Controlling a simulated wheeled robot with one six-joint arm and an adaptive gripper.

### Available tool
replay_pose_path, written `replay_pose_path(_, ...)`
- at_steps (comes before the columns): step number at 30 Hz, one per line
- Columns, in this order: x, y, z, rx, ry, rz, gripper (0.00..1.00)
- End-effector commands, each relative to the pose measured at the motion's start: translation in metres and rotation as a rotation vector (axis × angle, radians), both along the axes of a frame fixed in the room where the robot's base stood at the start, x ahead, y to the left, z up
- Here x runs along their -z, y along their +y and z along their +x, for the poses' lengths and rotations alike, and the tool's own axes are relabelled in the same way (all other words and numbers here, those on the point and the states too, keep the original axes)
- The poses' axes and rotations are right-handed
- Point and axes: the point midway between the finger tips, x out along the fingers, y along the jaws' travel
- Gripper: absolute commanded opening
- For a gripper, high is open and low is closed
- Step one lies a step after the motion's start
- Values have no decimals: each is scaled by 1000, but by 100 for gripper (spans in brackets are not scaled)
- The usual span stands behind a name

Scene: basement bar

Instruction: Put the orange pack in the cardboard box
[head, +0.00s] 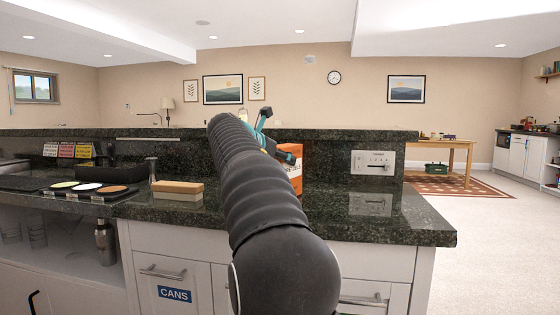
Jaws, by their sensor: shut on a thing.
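The orange pack (295,172) shows behind my arm, at the counter's raised back ledge; its left part is hidden by the arm. It has a white patch on its front. My gripper (287,155), with teal and dark parts, is at the top of the pack and shut on it. The arm hides most of the grip, and I cannot tell whether the pack touches the counter. I cannot make out a cardboard box in this view.
The dark stone counter (400,226) holds a tan-topped block (178,190) and a black tray (128,172) on the left. A panel with a slider (373,162) is on the ledge's face. Open floor and a wooden table (452,146) lie to the right.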

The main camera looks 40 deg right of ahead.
Motion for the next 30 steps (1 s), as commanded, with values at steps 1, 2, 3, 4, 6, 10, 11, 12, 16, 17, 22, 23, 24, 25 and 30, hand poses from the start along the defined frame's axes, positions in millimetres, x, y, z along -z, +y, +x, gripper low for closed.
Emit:
replay_pose_path(1, 0, 0, 0, 0, 0, -1, 13)
replay_pose_path(2, 1, 0, 0, 0, 0, -1, 13)
replay_pose_path(3, 2, 0, 0, 0, 0, -1, 13)
replay_pose_path(4, 3, 0, 0, 0, 0, -1, 13)
replay_pose_path(6, 3, 0, 0, 0, 0, 0, 72)
replay_pose_path(10, 3, 0, 0, 0, 0, 0, 82)
replay_pose_path(11, 3, 0, 0, 0, 0, 0, 82)
replay_pose_path(12, 3, 0, 0, 0, 0, 0, 82)
replay_pose_path(16, 3, 0, 0, 0, 0, 0, 82)
replay_pose_path(17, 3, 0, 0, 0, 0, 0, 82)
replay_pose_path(22, -4, 9, -2, -2, 0, 0, 82)
replay_pose_path(23, -6, 13, -3, -2, 0, 0, 82)
replay_pose_path(24, -9, 19, -5, -3, -1, -1, 82)
replay_pose_path(25, -12, 24, -7, -3, -1, -2, 82)
replay_pose_path(30, -24, 55, -17, -4, -1, 0, 82)
